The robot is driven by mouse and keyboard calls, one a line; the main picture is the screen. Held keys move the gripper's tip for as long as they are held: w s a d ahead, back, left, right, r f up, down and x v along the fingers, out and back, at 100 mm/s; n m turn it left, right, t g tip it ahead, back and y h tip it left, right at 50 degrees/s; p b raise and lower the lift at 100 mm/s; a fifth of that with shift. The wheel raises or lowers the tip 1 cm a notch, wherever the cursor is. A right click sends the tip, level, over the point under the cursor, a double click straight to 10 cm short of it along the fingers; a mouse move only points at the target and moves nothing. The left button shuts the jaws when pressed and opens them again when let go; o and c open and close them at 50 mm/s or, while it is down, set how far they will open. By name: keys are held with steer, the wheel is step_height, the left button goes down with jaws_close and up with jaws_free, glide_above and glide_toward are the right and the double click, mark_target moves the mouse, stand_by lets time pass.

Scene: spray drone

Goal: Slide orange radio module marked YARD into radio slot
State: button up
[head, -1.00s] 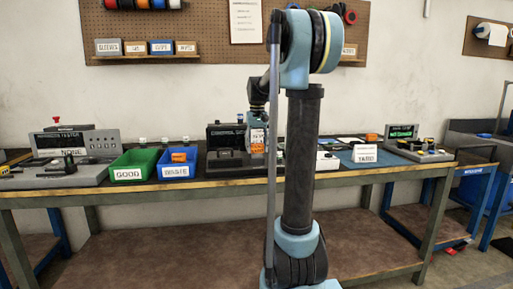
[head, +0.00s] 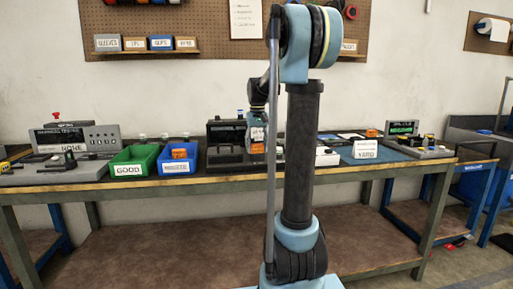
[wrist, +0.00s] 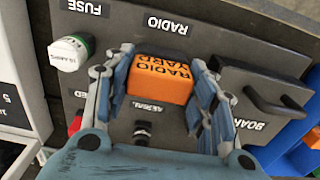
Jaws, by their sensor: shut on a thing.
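My gripper (wrist: 162,72) is shut on the orange radio module (wrist: 160,78), one finger on each side. The module's top reads RADIO YARD in the wrist view. It is over the dark control panel (wrist: 225,35), just below the RADIO label. The radio slot is hidden under the module, so I cannot tell how far the module is in it. In the head view, my gripper (head: 257,137) and the orange module (head: 257,148) are at the dark control unit (head: 224,132) on the bench.
A fuse with a white cap and green base (wrist: 71,52) stands left of my gripper. A black handle (wrist: 278,108) is close on the right. A green GOOD bin (head: 134,155) and a blue bin (head: 166,167) holding an orange piece stand left of the control unit.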

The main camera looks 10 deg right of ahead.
mark_target(257, 144)
steer(key=shift+f, duration=0.1)
steer(key=o, duration=1.5)
steer(key=shift+c, duration=0.2)
step_height(257, 144, up, 12)
steer(key=s+f+t, duration=0.1)
steer(key=s+f, duration=0.4)
steer(key=s, duration=0.4)
steer(key=s+f, duration=0.6)
steer(key=s, duration=0.4)
steer(key=s+f+t, duration=0.1)
steer(key=s+f, duration=1.4)
steer(key=f, duration=0.4)
steer(key=shift+s+d, duration=0.2)
steer(key=shift+s, duration=0.1)
